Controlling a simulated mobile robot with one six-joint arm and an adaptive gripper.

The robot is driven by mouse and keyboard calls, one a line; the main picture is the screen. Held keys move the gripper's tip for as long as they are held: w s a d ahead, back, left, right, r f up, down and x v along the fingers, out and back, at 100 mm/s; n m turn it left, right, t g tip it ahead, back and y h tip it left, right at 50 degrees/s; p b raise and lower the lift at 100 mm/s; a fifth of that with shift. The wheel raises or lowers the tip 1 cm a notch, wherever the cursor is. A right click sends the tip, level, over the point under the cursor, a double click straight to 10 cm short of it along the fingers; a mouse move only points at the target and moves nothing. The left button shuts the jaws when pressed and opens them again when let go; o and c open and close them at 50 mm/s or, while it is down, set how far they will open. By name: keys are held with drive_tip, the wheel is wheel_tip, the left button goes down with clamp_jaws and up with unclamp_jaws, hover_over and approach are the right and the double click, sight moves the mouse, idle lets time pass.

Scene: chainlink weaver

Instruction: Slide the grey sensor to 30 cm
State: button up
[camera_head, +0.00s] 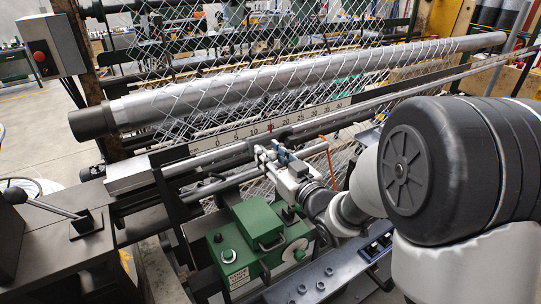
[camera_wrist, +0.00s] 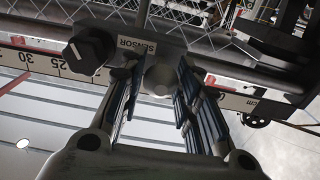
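The grey sensor (camera_wrist: 159,46) carries a white "SENSOR" label, a black knob (camera_wrist: 88,48) on its left and a round grey boss (camera_wrist: 159,78), all in the wrist view. It sits on the rail by the centimetre scale (camera_wrist: 50,62), whose numbers rise leftward in the wrist view; 25 and 30 show left of the knob, with a red mark near 30. My gripper (camera_wrist: 160,72) has one finger on each side of the boss. Whether the pads touch it, I cannot tell. In the head view my gripper (camera_head: 279,155) is at the rail and largely hides the sensor.
A green machine box (camera_head: 240,259) stands below the rail. A large grey roller (camera_head: 300,75) and chain-link mesh (camera_head: 190,60) lie behind the scale. A lever (camera_head: 50,209) and a red-button box (camera_head: 50,45) are at the left. The rail right of my gripper looks clear.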

clamp_jaws()
drive_tip(key=shift+w, duration=0.1)
drive_tip(key=w+d+b, duration=0.2)
drive_tip(key=w+d, duration=0.6)
drive_tip(key=d, duration=0.4)
drive_tip(key=shift+w+d, duration=0.2)
drive_tip(key=shift+d, duration=0.1)
drive_tip(key=shift+o, duration=1.9)
unclamp_jaws()
drive_tip(key=shift+s+d, duration=0.1)
drive_tip(key=shift+o, duration=0.6)
drive_tip(key=v, duration=1.2)
